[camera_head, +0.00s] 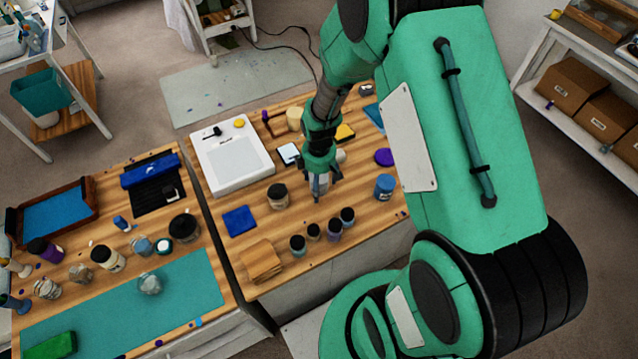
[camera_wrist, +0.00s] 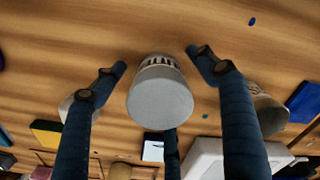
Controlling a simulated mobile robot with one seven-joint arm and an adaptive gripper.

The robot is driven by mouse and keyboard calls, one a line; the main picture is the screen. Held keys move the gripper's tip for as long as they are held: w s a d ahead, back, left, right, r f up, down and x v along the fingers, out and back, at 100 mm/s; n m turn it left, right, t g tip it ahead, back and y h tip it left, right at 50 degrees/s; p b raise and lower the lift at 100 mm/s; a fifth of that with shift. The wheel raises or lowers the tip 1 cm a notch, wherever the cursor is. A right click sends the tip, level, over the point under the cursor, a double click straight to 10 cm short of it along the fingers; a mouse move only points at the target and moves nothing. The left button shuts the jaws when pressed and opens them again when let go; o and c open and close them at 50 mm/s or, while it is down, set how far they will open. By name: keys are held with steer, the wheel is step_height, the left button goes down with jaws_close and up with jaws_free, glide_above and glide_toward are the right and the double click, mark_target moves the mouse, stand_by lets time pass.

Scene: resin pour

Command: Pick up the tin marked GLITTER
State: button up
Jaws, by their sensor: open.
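A pale grey tin (camera_wrist: 160,100) with a band of dark lettering stands between the spread fingers of my gripper (camera_wrist: 157,62) in the wrist view. The lettering is too small and steeply angled to read with certainty. In the head view my gripper (camera_head: 319,188) points down over the wooden bench, and the pale tin (camera_head: 321,182) shows partly behind its fingers. The fingers are open on either side of the tin, with gaps visible between them and it in the wrist view.
A dark-lidded jar (camera_head: 277,195) stands left of my gripper and a blue tin (camera_head: 384,187) to its right. Several small bottles (camera_head: 334,230) stand in front. A white flat device (camera_head: 232,155) occupies the bench's left. A blue square (camera_head: 239,220) lies before it.

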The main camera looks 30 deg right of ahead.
steer(key=shift+c, duration=0.2)
stand_by(0.4)
steer(key=c, duration=1.4)
steer(key=shift+o, duration=0.2)
step_height(320, 180, up, 10)
steer(key=shift+f+p, duration=0.1)
steer(key=shift+p, duration=0.65)
